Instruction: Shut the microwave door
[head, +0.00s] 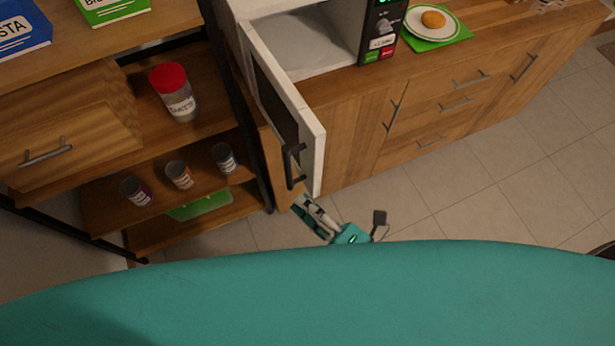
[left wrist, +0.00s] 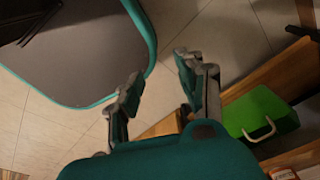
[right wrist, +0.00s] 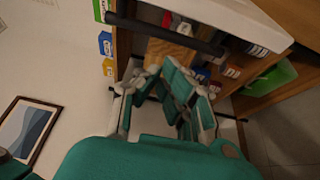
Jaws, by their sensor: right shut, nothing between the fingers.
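The microwave (head: 305,45) stands on the counter with its white-framed door (head: 312,130) swung wide open towards me. The door's black handle (head: 293,167) is near its free end. My right gripper (head: 304,205) is shut and empty, just below the handle end of the door in the head view. In the right wrist view, its fingers (right wrist: 178,88) are close to the dark handle bar (right wrist: 165,32) and the white door edge (right wrist: 235,18); contact cannot be told. My left gripper (left wrist: 158,75) is open and empty in the left wrist view, above the floor; the head view does not show it.
A shelf unit left of the door holds a red-lidded jar (head: 175,92) and several small spice jars (head: 180,175). A green case (left wrist: 258,120) is on a low shelf. A plate with food (head: 432,20) is on the counter. Tiled floor (head: 470,180) is clear at right.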

